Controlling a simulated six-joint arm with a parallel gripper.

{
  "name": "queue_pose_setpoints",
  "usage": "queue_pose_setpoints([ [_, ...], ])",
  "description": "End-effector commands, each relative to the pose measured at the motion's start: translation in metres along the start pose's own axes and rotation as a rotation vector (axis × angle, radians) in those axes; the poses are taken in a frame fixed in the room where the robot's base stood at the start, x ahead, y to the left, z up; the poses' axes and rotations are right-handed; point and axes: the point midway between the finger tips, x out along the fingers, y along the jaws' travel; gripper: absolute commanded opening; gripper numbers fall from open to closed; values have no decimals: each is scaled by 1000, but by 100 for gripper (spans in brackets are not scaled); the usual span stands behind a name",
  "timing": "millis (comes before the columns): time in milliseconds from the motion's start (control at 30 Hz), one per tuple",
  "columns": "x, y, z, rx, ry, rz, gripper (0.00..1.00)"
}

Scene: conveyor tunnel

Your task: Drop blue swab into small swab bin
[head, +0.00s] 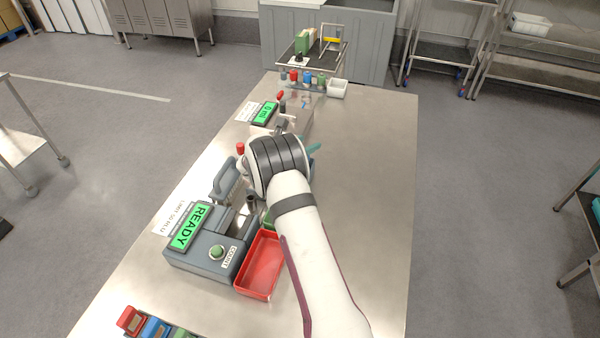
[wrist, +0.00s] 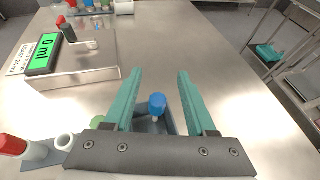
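My gripper (wrist: 159,73) has two teal fingers spread apart, with nothing clamped between them. A blue swab head (wrist: 157,101) with a short pale stem shows between and below the fingers in the wrist view. It stands over or in a small dark blue-grey bin (wrist: 168,126), whose near part is hidden by my gripper's base. I cannot tell whether the swab rests inside the bin or is still above it. In the head view my gripper (head: 314,147) is over the middle of the steel table, and my arm hides the swab.
A machine with a READY display (head: 190,227) and a red tray (head: 262,262) stand nearer. A 0 ml display (wrist: 44,54) and a clear panel lie ahead left. A red-capped vial (wrist: 12,145) stands at left. The table's right side is clear.

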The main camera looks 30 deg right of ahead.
Motion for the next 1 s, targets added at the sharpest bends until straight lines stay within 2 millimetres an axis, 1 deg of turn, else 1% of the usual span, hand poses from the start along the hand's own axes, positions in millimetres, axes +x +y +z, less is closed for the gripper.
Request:
queue_pose_setpoints([
  [267, 0, 0, 0, 0, 0, 0, 63],
  [367, -8, 1, 0, 0, 0, 1, 63],
  [467, -32, 1, 0, -2, 0, 3, 63],
  [600, -79, 1, 1, -1, 0, 4, 63],
  [700, -110, 1, 0, -1, 0, 4, 63],
  [800, -134, 1, 0, -1, 0, 4, 63],
  [900, -150, 1, 0, 0, 0, 2, 63],
  [1000, -157, 0, 0, 0, 0, 1, 63],
])
